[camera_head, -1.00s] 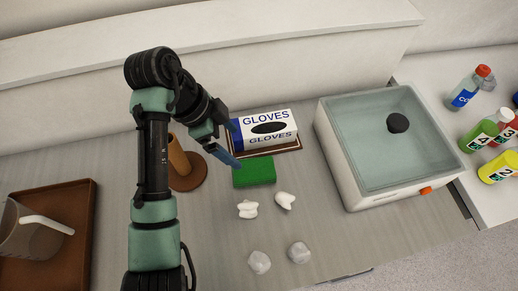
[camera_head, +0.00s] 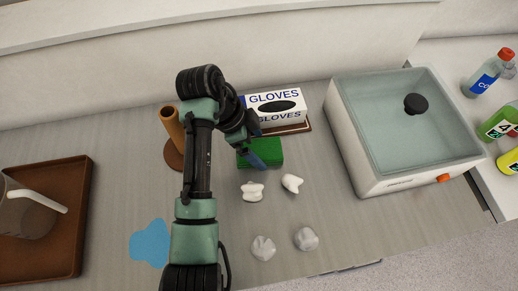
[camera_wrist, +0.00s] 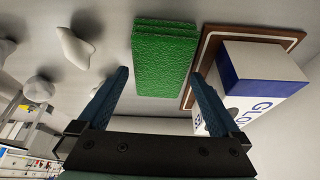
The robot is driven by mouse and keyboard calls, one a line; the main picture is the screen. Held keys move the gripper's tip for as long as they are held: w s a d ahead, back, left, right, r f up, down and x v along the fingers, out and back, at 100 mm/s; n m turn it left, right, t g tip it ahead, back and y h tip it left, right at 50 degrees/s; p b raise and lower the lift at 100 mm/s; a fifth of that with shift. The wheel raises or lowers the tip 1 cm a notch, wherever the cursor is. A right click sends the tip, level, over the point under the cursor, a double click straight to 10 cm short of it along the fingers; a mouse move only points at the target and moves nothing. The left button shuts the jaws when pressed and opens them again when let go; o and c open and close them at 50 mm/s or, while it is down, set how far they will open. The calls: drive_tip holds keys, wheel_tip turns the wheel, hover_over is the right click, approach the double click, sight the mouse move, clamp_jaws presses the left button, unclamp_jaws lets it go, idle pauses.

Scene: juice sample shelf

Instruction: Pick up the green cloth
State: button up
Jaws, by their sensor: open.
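The green cloth (camera_head: 268,151) is a flat, thick rectangular block on the grey counter, in front of the glove box. In the wrist view the green cloth (camera_wrist: 164,58) lies ahead of my fingertips, roughly between them in the picture. My gripper (camera_wrist: 160,85) is open and empty, with two blue fingers spread wide. In the head view my gripper (camera_head: 254,150) is at the cloth's left side and hides part of it. I cannot tell whether a finger touches the cloth.
A glove box (camera_head: 276,107) on a brown tray (camera_head: 300,128) stands right behind the cloth. White crumpled pieces (camera_head: 252,191) lie in front. A brown holder (camera_head: 172,130) is to the left, a glass-topped device (camera_head: 408,130) to the right. A blue patch (camera_head: 150,243) lies on the counter.

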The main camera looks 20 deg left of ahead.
drive_tip(key=shift+d+f, duration=0.15)
drive_tip(key=shift+f, duration=0.25)
drive_tip(key=shift+f, duration=0.2)
drive_tip(key=c, duration=1.1)
